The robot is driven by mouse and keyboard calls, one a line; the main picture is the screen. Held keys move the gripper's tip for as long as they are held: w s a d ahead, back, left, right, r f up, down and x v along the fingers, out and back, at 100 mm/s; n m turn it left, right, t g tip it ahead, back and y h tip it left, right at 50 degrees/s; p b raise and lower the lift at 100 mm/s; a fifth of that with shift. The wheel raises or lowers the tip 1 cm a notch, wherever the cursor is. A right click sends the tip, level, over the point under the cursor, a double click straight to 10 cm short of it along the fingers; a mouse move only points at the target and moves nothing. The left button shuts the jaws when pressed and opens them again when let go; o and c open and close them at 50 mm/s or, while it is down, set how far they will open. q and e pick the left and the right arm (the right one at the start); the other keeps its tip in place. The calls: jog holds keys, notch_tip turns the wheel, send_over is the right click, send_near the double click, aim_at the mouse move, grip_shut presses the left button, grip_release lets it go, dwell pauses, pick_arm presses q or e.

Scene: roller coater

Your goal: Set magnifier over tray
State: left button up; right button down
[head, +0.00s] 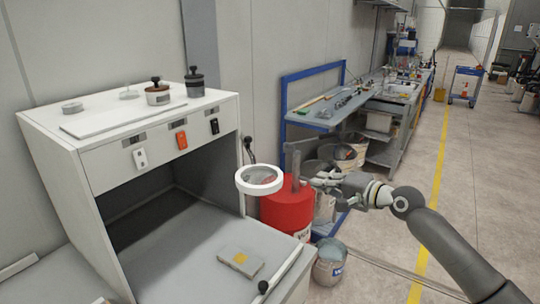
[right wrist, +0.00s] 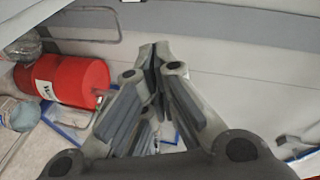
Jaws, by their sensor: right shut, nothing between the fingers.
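The magnifier (head: 258,189) is a white ring with a lens, at the right front edge of the white cabinet. It hangs above and to the right of a small grey tray (head: 252,267), not over it. The tray lies on the cabinet's lower work surface with a small yellow patch on it. My left gripper is not in view.
The red drum (head: 287,212) and a grey bucket (head: 330,264) stand on the floor beside the cabinet. The drum also shows in the right wrist view (right wrist: 75,80). A blue-framed workbench (head: 330,108) stands behind. The cabinet's work surface (head: 180,262) is bare left of the tray.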

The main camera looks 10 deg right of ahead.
jog(key=s+a+r+y, duration=0.2)
jog(key=s+a+r, duration=0.15)
jog(key=r, duration=0.55)
jog(key=p, duration=0.4)
send_near(250, 152)
jog(key=w+d, duration=0.3)
jog(key=w, duration=0.1)
jog(key=shift+g, duration=0.3)
jog(key=a+p, duration=0.2)
jog(key=w+a+f, duration=0.1)
jog(key=a, duration=0.1)
jog(key=shift+p, duration=0.4)
jog(key=shift+d, duration=0.1)
